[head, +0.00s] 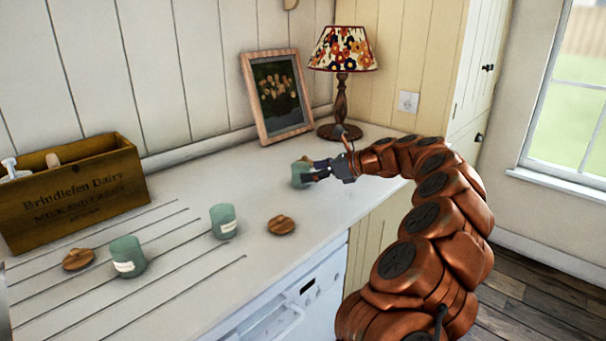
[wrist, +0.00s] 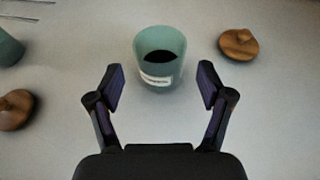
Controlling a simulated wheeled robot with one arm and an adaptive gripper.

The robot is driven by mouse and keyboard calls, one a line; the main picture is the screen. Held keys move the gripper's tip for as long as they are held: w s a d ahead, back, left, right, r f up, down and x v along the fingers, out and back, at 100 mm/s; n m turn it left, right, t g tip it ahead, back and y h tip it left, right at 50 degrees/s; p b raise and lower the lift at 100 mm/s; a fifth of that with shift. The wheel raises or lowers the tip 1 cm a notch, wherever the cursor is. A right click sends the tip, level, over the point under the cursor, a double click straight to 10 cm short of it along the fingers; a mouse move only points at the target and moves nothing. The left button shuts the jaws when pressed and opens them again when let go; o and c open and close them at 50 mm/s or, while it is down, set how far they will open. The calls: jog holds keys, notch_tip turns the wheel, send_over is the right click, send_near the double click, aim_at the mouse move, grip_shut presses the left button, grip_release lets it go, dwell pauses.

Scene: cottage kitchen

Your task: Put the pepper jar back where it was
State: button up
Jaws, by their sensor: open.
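A green jar (wrist: 157,68) with dark contents and a white label stands upright and lidless on the counter, in front of and between my gripper's fingers; it also shows in the head view (head: 299,175). I cannot read its label. My gripper (wrist: 160,88) is open, with space between each finger and the jar. In the head view my gripper (head: 312,172) partly covers this jar. Two similar green jars stand open further left, one in the middle (head: 223,222) and one nearer the crate (head: 127,258).
Wooden lids lie beside the jars: one at right in the wrist view (wrist: 238,44), one by the middle jar (head: 281,225), one at far left (head: 78,259). A wooden crate (head: 80,195), picture frame (head: 278,95) and lamp (head: 342,60) stand along the back.

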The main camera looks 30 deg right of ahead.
jog(key=v, duration=0.7)
jog(key=shift+s+d+r, duration=0.1)
jog(key=shift+s+d, duration=0.05)
jog(key=shift+s, duration=0.1)
